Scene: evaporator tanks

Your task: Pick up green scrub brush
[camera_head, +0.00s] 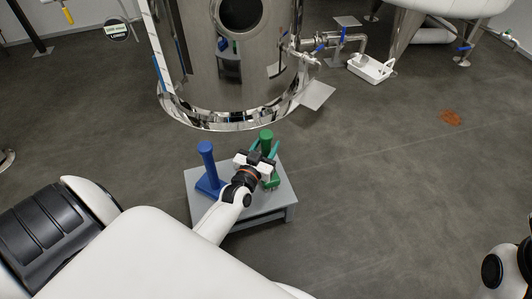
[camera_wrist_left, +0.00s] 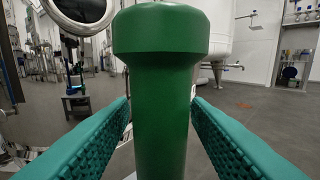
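The green scrub brush (camera_head: 266,137) stands upright on a small grey table, its handle pointing up. My left gripper (camera_head: 263,150) is at the handle, with its teal fingers on either side. In the left wrist view the thick green handle (camera_wrist_left: 161,95) stands between the two open fingers, with a narrow gap seeming to show on each side. My right gripper is not in view; only part of that arm shows at the lower right.
A blue brush (camera_head: 206,165) stands upright on the same grey table (camera_head: 262,209), left of my left gripper. A large shiny steel tank (camera_head: 205,70) rises just behind the table. Open grey floor lies to the right, with an orange-brown patch (camera_head: 450,117).

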